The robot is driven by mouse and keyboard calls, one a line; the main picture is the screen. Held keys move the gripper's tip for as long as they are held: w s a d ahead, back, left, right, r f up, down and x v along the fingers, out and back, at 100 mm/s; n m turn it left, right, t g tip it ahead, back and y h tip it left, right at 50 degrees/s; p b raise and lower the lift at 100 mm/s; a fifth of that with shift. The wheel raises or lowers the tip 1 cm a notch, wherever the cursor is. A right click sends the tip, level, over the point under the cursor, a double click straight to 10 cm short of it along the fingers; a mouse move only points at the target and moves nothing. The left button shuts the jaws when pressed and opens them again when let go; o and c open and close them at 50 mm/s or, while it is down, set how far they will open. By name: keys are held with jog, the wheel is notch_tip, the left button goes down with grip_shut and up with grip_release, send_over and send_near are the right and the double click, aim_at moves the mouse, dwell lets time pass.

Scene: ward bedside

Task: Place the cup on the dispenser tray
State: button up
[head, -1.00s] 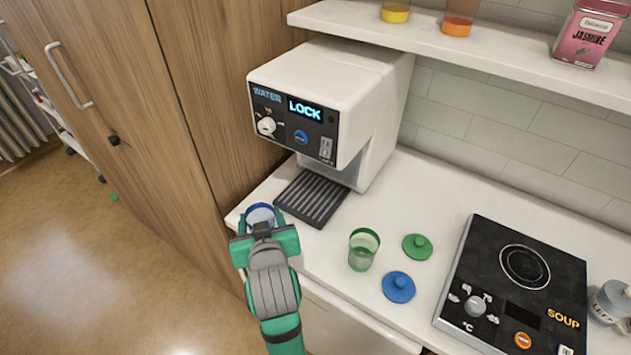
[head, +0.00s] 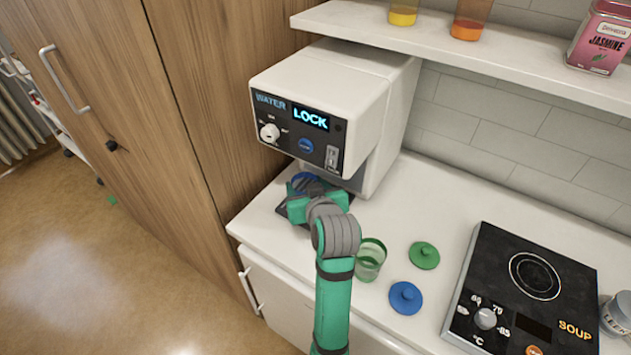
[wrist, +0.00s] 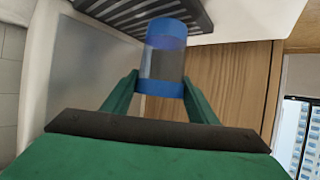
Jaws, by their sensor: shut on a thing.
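The blue see-through cup (head: 303,180) is under the front of the white water dispenser (head: 325,90), over its tray. In the wrist view the cup (wrist: 163,62) stands between the two green fingers of my gripper (wrist: 162,88), which is shut on it. In the head view my gripper (head: 312,203) hides most of the cup and much of the dark slatted dispenser tray (head: 281,209). The tray slats (wrist: 130,12) show at the top of the wrist view, close to the cup's end. I cannot tell whether the cup touches the tray.
The dispenser display reads LOCK. A green cup (head: 371,262) stands on the counter beside my arm, with a green lid (head: 424,255) and a blue lid (head: 405,297) to its right. A black hot plate (head: 530,290) is further right. A shelf (head: 450,48) runs above.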

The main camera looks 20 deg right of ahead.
aim_at(315, 181)
jog(key=w+d, duration=0.1)
jog(key=w+d+f, duration=0.1)
jog(key=d, duration=0.1)
jog(key=shift+w+d, duration=0.15)
jog(key=shift+d, duration=0.15)
jog(key=shift+f, duration=0.25)
jog(key=shift+a, duration=0.2)
jog(key=shift+d, duration=0.1)
jog(key=shift+f, duration=0.1)
jog(key=o, duration=1.1)
jog(key=shift+d, duration=0.2)
